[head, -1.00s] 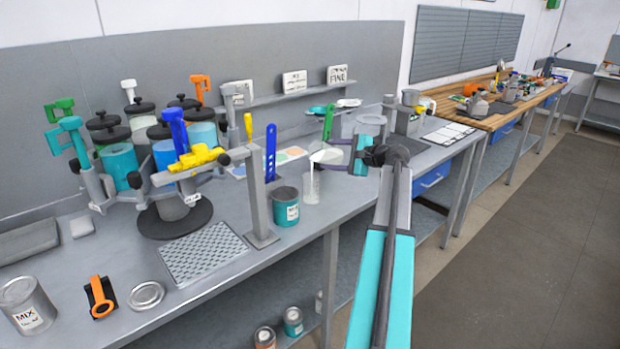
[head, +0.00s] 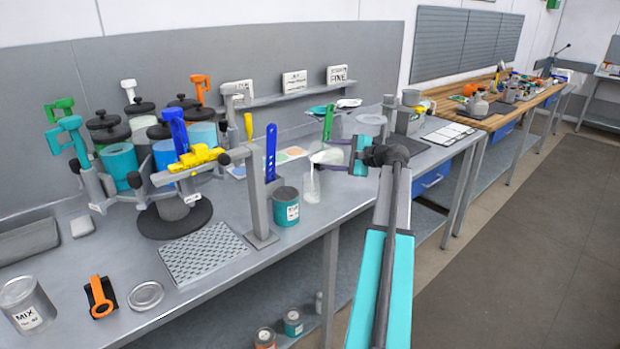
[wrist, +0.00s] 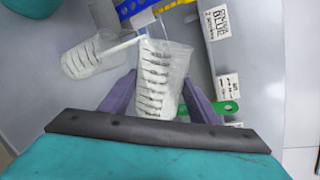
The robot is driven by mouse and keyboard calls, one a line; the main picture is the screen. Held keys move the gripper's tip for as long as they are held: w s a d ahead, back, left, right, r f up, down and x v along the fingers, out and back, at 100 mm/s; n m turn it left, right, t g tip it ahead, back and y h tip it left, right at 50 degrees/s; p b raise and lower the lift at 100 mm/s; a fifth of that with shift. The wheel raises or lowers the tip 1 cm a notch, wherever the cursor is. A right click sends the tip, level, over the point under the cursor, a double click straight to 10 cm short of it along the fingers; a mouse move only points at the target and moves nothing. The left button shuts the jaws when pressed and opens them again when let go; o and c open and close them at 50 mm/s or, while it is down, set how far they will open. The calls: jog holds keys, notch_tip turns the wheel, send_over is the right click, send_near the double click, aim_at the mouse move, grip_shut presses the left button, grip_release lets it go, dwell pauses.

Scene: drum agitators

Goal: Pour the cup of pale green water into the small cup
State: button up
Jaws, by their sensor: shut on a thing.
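My gripper (head: 338,157) is shut on a clear graduated cup (head: 326,157) holding pale, whitish-green liquid. In the wrist view the held cup (wrist: 165,80) sits between the purple fingers, its mouth towards the small cup. It is strongly tilted, lip to the left, above the bench. The small clear cup (head: 312,186) stands upright on the bench, just below and left of the held cup. It also shows in the wrist view (wrist: 86,58). A pale strip runs from the held cup's lip to the small cup's mouth and looks like a stream. The exact level inside the small cup is unclear.
A teal can (head: 286,206) stands just left of the small cup. A blue stirrer (head: 271,152) rises behind it, beside a grey post (head: 254,195). A clear tub (head: 371,125) stands behind my gripper. The bench's front edge is close.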

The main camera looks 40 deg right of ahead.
dwell(0.8)
jog(key=shift+d+r+m, duration=0.15)
jog(key=shift+r+m, duration=0.15)
jog(key=shift+m, duration=0.2)
jog(key=shift+f+m+y, duration=0.4)
jog(key=shift+f+y, duration=0.1)
jog(key=shift+f, duration=0.05)
jog(key=shift+f+m+t, duration=0.15)
jog(key=shift+m+t, duration=0.15)
jog(key=shift+m, duration=0.1)
jog(key=shift+r+y, duration=0.2)
jog(key=shift+y, duration=0.1)
jog(key=shift+m, duration=0.5)
